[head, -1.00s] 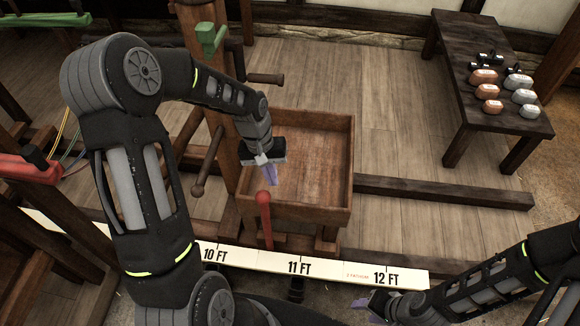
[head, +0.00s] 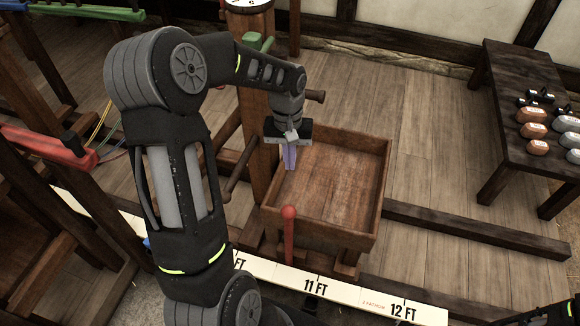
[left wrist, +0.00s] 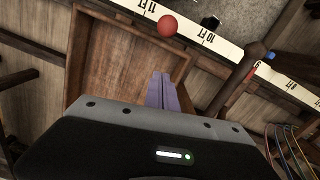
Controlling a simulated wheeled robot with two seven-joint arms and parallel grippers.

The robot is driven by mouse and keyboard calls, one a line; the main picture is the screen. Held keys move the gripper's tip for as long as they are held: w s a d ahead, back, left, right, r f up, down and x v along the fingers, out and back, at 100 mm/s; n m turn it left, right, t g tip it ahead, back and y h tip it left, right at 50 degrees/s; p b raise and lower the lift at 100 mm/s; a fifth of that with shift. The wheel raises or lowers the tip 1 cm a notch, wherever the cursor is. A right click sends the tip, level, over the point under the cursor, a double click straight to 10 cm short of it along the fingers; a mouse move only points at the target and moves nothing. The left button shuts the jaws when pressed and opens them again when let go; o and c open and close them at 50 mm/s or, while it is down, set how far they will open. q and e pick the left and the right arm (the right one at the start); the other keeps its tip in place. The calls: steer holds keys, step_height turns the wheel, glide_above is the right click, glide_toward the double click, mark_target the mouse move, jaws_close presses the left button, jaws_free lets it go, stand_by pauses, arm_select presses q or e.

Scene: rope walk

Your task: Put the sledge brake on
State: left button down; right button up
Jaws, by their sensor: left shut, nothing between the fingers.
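The sledge (head: 375,195) is an open wooden tray on a timber frame. A red lever with a round knob (head: 288,213), which looks like the brake, stands about upright at its front left. My left gripper (head: 290,166) is shut and empty over the tray's left side, beyond the knob and apart from it. In the left wrist view the purple fingers (left wrist: 162,80) are together, with the red knob (left wrist: 167,26) past their tips. The lever's shaft is hidden below the knob there. My right gripper is out of view.
A white scale (head: 340,293) marked in feet runs along the front. A wooden post (head: 257,95) with peg handles stands left of the tray. A dark bench (head: 505,105) with several weights is at the right. The plank floor between is mostly clear.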

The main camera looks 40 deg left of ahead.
arm_select(q)
steer(key=s+d+f, duration=0.2)
steer(key=s+f, duration=0.1)
steer(key=f, duration=0.6)
steer(key=shift+s+d+f+p, duration=0.2)
steer(key=shift+s+d+p, duration=0.1)
steer(key=shift+p, duration=0.1)
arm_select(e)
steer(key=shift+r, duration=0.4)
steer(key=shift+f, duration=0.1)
